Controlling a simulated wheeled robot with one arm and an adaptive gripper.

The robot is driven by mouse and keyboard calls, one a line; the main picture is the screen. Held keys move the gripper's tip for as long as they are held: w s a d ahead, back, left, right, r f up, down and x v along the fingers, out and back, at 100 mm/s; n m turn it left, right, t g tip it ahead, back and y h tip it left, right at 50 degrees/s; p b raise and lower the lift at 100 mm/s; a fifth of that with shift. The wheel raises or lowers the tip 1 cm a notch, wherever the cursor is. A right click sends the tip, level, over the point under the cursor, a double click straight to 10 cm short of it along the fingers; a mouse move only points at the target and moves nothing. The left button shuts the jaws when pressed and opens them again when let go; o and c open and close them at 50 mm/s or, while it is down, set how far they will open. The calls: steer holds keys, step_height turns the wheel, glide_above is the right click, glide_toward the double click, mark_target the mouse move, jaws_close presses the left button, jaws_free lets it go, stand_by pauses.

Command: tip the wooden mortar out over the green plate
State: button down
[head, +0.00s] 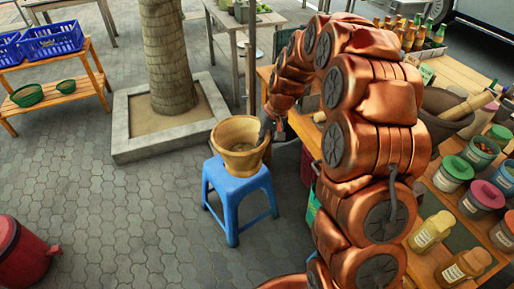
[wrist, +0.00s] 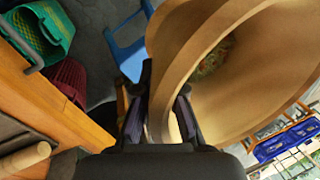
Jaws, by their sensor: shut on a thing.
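The wooden mortar (head: 238,140) is a tan, wide-mouthed bowl with some greenish contents at its bottom. In the head view it appears close to upright at the blue stool's top; I cannot tell whether it touches the stool. My gripper (head: 268,128) is at its right side. In the wrist view my gripper (wrist: 158,108) is shut on the wall of the mortar (wrist: 208,70), one finger on each side, with the contents (wrist: 213,58) inside. I cannot make out a green plate; the mortar hides most of the stool's top.
The blue stool (head: 238,184) stands on open paving. A tree in a square stone planter (head: 165,145) is behind it. A crowded stall table (head: 425,258) with jars is at right. A wooden bench (head: 65,92) with green bowls and a red bin (head: 22,252) are at left.

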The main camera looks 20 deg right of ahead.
steer(key=shift+s+d+r+m+t, duration=0.75)
steer(key=shift+s+d+r+m, duration=1.35)
steer(key=shift+d+m, duration=1.85)
steer(key=shift+s+d+r+m+t, duration=0.7)
steer(key=shift+s+d+r+m, duration=1.85)
steer(key=shift+d, duration=2.35)
steer(key=shift+s+d+r+m+t, duration=0.75)
steer(key=shift+s+d+r+m, duration=0.95)
steer(key=shift+d+m, duration=2.45)
steer(key=shift+s+d+f+m+t+y+p, duration=0.2)
steer(key=shift+d+f+t+y, duration=0.55)
steer(key=shift+y, duration=1.05)
steer(key=shift+s+d+f+m+t+y+p, duration=0.25)
steer(key=shift+d+f+t+y, duration=0.45)
steer(key=shift+y, duration=1.1)
steer(key=shift+d+f+m+t+y+p, duration=0.1)
steer(key=shift+d+f+m+t+y, duration=0.3)
steer(key=shift+t+y, duration=1)
steer(key=shift+d+f+g+y, duration=0.15)
steer(key=shift+g+y, duration=0.25)
steer(key=shift+g, duration=0.05)
